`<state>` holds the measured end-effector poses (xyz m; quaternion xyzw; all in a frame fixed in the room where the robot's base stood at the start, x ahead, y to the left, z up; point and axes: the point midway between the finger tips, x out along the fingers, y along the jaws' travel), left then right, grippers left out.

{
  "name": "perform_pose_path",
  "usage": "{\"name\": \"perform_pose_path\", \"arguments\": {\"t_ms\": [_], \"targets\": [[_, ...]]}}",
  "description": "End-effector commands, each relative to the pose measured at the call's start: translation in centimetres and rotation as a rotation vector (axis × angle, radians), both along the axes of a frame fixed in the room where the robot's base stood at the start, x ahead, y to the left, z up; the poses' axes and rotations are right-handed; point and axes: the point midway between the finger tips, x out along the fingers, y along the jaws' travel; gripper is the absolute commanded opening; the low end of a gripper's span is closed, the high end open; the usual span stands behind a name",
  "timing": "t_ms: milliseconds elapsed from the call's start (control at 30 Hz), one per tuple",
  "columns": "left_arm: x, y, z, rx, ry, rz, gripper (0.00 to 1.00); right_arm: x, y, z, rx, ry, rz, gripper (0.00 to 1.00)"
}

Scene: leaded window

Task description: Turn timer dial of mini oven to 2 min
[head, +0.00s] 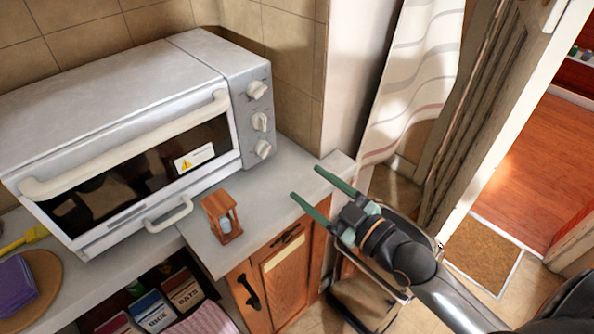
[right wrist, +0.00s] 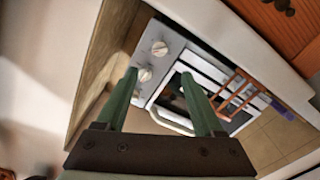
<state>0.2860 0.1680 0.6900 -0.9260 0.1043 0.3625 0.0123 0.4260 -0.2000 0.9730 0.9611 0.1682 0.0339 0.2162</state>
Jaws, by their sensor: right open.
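The white mini oven (head: 110,95) stands on the counter at the left in the head view. Its right-hand panel carries three white dials in a column: top (head: 257,90), middle (head: 260,121) and bottom (head: 264,149). The markings are too small to read, so I cannot tell which is the timer dial or its setting. My right gripper (head: 305,182) is open and empty, to the right of and nearer than the dials, apart from them. In the right wrist view, the oven panel and dials (right wrist: 160,48) show beyond the open fingers (right wrist: 159,74). My left gripper is not in view.
A wooden hourglass (head: 223,217) stands on the counter before the oven, left of my right gripper. The oven door handle (head: 130,145) juts forward. A tiled wall (head: 290,50) rises beside the panel. A striped curtain (head: 410,80) hangs at the right.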

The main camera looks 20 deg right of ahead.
Motion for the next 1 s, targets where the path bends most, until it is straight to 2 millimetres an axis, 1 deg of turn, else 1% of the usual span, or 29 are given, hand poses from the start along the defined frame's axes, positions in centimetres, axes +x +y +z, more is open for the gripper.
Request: {"name": "perform_pose_path", "arguments": {"t_ms": [33,67,200,300,400,500,667,767,1000], "targets": [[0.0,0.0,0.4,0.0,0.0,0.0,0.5,0.0,-0.1,0.1,0.119,0.048,-0.007,0.69],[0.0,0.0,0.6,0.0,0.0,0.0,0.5,0.1,-0.1,0.1,0.206,0.082,-0.009,0.69],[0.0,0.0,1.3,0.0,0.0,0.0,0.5,0.1,-0.2,0.0,0.646,0.243,-0.016,0.69],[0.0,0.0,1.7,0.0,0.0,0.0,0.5,0.0,-0.2,0.0,0.915,0.334,-0.013,0.69],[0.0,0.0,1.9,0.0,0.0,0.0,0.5,0.0,-0.1,0.1,1.103,0.396,-0.008,0.69],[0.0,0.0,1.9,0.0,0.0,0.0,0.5,0.0,-0.1,0.1,1.199,0.427,-0.003,0.69],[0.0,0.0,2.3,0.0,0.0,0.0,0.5,0.9,0.2,0.3,1.224,0.43,-0.002,0.69],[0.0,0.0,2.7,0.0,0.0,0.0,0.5,2.2,0.7,0.4,1.224,0.43,0.0,0.69],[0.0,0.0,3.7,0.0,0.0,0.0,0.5,6.5,2.2,0.4,1.221,0.429,-0.001,0.69]]}}
